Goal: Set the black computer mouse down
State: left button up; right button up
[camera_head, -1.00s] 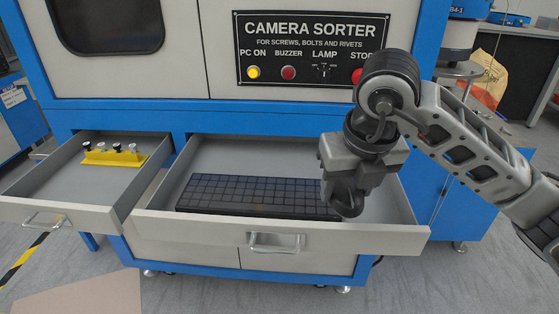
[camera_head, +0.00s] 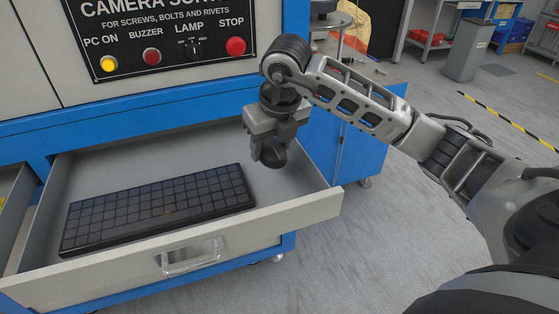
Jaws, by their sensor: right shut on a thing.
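My right gripper (camera_head: 268,148) points down over the right end of the open middle drawer (camera_head: 110,172). It is shut on the black computer mouse (camera_head: 270,157), a dark rounded shape below the fingers. The mouse is partly hidden by the fingers. I cannot tell how far it is above the drawer floor. My left gripper is not in view.
A black keyboard (camera_head: 160,208) lies in the drawer, left of my right gripper. The drawer's front wall (camera_head: 300,212) has a metal handle (camera_head: 190,258). The sorter's panel with lit yellow button (camera_head: 109,64) and red stop button (camera_head: 236,46) stands behind.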

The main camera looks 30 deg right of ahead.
aim_at(278, 171)
jog(key=d+f, duration=0.1)
jog(key=w+d+f, duration=0.1)
jog(key=f, duration=0.1)
jog(key=shift+d+f, duration=0.1)
jog(key=shift+d, duration=0.15)
jog(key=x, duration=0.3)
jog(key=shift+s+d+f, duration=0.2)
jog(key=shift+s+f, duration=0.1)
jog(key=shift+f, duration=0.1)
jog(key=shift+f, duration=0.2)
jog(key=o, duration=0.7)
jog(key=shift+r, duration=0.1)
